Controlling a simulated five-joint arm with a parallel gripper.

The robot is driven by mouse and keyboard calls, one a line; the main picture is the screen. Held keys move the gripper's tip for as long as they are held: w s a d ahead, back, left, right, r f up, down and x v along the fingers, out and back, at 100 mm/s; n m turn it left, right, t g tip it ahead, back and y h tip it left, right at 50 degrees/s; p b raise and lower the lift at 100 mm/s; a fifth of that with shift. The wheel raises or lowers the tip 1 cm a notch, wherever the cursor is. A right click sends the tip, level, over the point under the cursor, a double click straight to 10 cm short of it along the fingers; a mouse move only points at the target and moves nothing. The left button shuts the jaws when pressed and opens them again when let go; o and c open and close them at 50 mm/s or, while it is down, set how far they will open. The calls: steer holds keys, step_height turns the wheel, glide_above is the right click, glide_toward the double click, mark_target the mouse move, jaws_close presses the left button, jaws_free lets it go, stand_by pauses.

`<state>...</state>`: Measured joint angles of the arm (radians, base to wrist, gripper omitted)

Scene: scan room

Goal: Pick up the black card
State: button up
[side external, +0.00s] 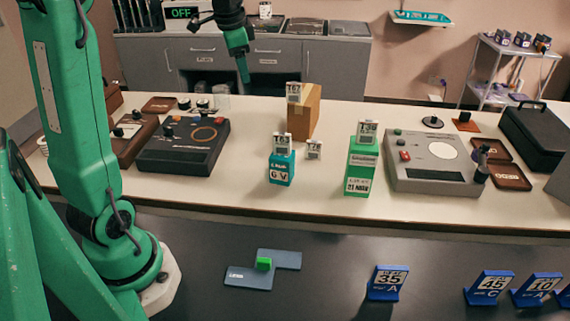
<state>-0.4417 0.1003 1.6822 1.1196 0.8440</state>
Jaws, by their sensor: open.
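I cannot make out a clearly black card. Two flat slate-grey card-like pieces lie on the dark front surface: a left one (247,280) with small white print, and a right one (288,259) that touches or overlaps it. A small bright green block (263,264) sits on them near where they meet. My gripper (243,74) hangs open at the top of the view, pointing down, high and well away from the pieces. No object shows in it. Its fingers are seen nearly edge-on.
Blue numbered stands (387,283) are at the front right. On the pale counter (330,205) are a teal box (281,168), a green box (361,168), a cardboard box (305,112), a black device (183,147) and a grey device (432,162).

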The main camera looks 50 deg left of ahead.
steer(key=w+a+f+m+g, duration=0.1)
steer(key=w+a+f, duration=0.15)
steer(key=a, duration=0.45)
steer(key=w+a+f+m, duration=0.1)
steer(key=a+f, duration=0.3)
steer(key=a, duration=0.3)
steer(key=m+g+h, duration=0.1)
steer(key=m+g, duration=0.1)
glide_above(203, 111)
steer(key=f, duration=0.9)
steer(key=shift+w+a+f, duration=0.1)
steer(key=shift+w+f, duration=0.25)
steer(key=shift+f, duration=0.05)
steer(key=shift+s+a+f, duration=0.1)
steer(key=shift+a+f, duration=0.05)
steer(key=shift+f, duration=1.3)
steer(key=shift+f, duration=0.1)
steer(key=shift+s+f, duration=0.1)
steer(key=shift+f, duration=2.4)
steer(key=c, duration=0.8)
